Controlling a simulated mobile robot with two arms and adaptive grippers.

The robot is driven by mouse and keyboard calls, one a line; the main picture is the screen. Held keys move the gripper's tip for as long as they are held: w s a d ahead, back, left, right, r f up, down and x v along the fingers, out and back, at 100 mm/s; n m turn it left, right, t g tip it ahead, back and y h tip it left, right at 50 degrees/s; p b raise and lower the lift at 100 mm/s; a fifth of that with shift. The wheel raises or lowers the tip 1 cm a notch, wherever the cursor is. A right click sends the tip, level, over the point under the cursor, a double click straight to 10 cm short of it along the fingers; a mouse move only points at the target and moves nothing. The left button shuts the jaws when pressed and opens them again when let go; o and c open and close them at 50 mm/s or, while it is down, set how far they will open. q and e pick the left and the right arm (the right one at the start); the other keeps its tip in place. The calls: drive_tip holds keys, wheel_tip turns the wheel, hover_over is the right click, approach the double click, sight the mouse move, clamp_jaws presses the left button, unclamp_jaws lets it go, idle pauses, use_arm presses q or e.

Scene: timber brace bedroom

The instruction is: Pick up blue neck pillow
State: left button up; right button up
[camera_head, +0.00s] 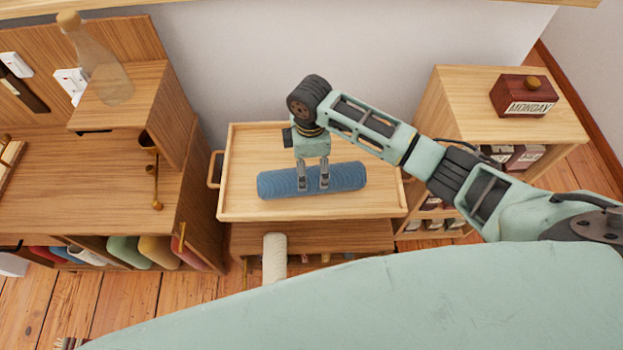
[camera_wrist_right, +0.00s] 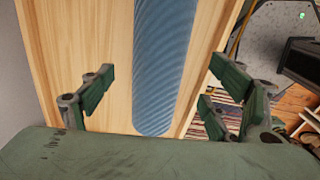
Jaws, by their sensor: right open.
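The blue neck pillow (camera_head: 343,178) is a ribbed cylinder lying on its side on a wooden tray table (camera_head: 240,150). My right gripper (camera_head: 313,186) comes down from above over the middle of the pillow. Its fingers show against the pillow in the head view. In the right wrist view the pillow (camera_wrist_right: 163,70) runs lengthwise between the spread fingers of my right gripper (camera_wrist_right: 165,95), with a gap on both sides. I cannot tell how deep the fingertips reach. My left gripper is out of view.
The tray has a raised rim and a side handle. A wooden desk (camera_head: 90,190) with a glass bottle (camera_head: 105,75) stands at left. A cabinet (camera_head: 450,90) with a dark red MONDAY box (camera_head: 523,97) stands at right. A cream roll (camera_head: 274,257) is below the tray.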

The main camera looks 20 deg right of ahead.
sight(312, 173)
drive_tip(key=f, duration=0.7)
drive_tip(key=shift+d+f, duration=0.2)
drive_tip(key=shift+f, duration=0.15)
drive_tip(key=shift+c, duration=0.3)
drive_tip(key=c, duration=1.1)
drive_tip(key=shift+r, duration=0.1)
drive_tip(key=shift+c, duration=0.4)
drive_tip(key=shift+w+r, duration=0.1)
